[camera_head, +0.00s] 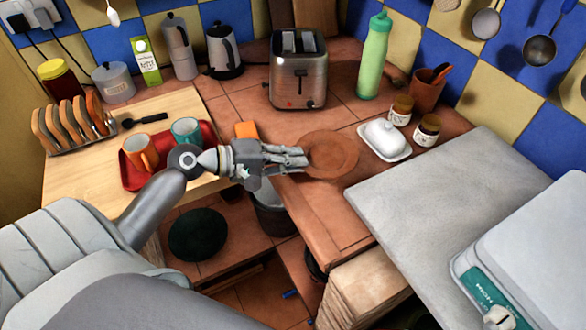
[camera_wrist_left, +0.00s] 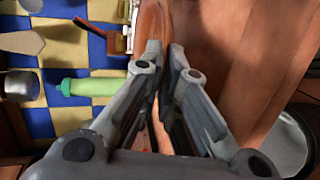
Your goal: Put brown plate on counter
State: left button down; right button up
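The round brown plate (camera_head: 335,152) is over the tiled counter (camera_head: 255,105), near its front edge, in front of the toaster. In the head view I cannot tell whether it rests on the tiles or is slightly raised. My left gripper (camera_head: 303,158) reaches from the left to the plate's left rim. In the left wrist view my left gripper (camera_wrist_left: 165,47) has its fingers close together, with the plate's thin brown rim (camera_wrist_left: 150,18) between them. My fingers hide part of the rim. My right gripper is not in view.
A toaster (camera_head: 298,72) stands behind the plate, and a white butter dish (camera_head: 384,139) with jars stands to its right. A red tray (camera_head: 139,172) with two mugs is at left. A bin (camera_head: 272,212) stands below the front edge.

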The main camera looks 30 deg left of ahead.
aim_at(292, 176)
pick_arm(q)
jog(key=shift+w+a+f, duration=0.25)
jog(key=shift+w+f, duration=0.15)
jog(key=shift+f, duration=1.6)
jog(key=shift+f, duration=0.2)
jog(key=c, duration=1.9)
grip_release()
jog(key=shift+s+r, duration=0.15)
jog(key=b+v, duration=0.1)
jog(key=v, duration=1.1)
